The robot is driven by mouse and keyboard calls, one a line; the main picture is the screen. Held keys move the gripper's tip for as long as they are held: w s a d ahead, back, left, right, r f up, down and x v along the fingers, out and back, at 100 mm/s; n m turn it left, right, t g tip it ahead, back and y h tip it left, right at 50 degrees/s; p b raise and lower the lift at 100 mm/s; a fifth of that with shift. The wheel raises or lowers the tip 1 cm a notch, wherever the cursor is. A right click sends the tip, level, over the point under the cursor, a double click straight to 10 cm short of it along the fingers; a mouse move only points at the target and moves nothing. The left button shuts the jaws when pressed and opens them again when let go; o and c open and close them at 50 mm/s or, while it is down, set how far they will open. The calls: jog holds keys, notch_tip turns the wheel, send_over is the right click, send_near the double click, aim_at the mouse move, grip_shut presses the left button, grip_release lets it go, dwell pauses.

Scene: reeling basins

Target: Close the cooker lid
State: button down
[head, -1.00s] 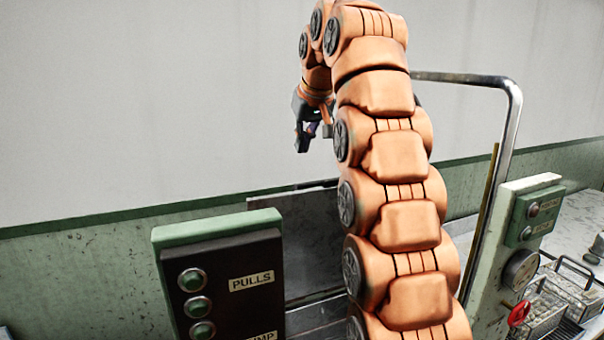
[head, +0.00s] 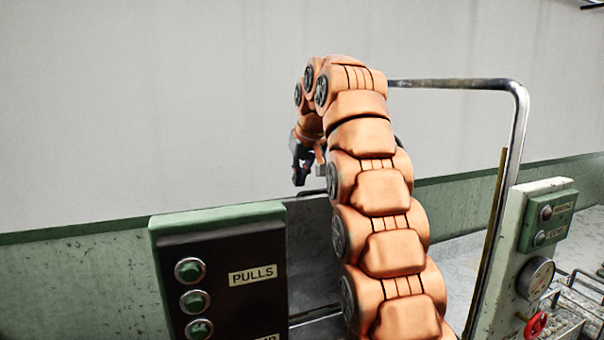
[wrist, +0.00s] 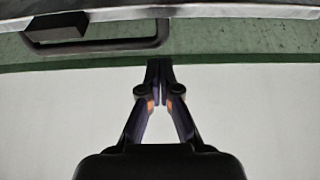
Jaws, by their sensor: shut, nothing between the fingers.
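The cooker lid appears to be the upright grey metal panel (head: 308,250) behind the control box in the head view; my arm covers its right part. In the wrist view a grey slab (wrist: 235,12) with a dark loop handle (wrist: 120,46) and a black block crosses the top, probably the same lid. My gripper (wrist: 159,68) is shut and empty, its tips just below and right of the handle, apparently apart from it. In the head view my gripper (head: 300,175) hangs just above the grey panel's top edge. The cooker's inside is hidden.
A control box (head: 222,275) marked PULLS stands left of my arm. A bent metal pipe frame (head: 510,150) rises behind and right of it. A right-hand post (head: 520,245) carries a gauge and a red valve (head: 536,325). The wall behind is plain.

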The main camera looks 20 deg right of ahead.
jog(key=shift+w+f, duration=0.1)
jog(key=shift+f, duration=0.3)
jog(key=shift+s+r, duration=0.15)
jog(key=shift+s, duration=0.4)
jog(key=shift+s+f+p, duration=0.15)
jog(key=shift+s+p, duration=0.05)
jog(key=shift+s, duration=0.4)
jog(key=shift+s+f+p, duration=0.15)
jog(key=shift+s+p, duration=0.05)
jog(key=shift+s, duration=0.45)
jog(key=shift+s+f, duration=0.1)
jog(key=shift+f, duration=0.05)
jog(key=shift+s, duration=0.1)
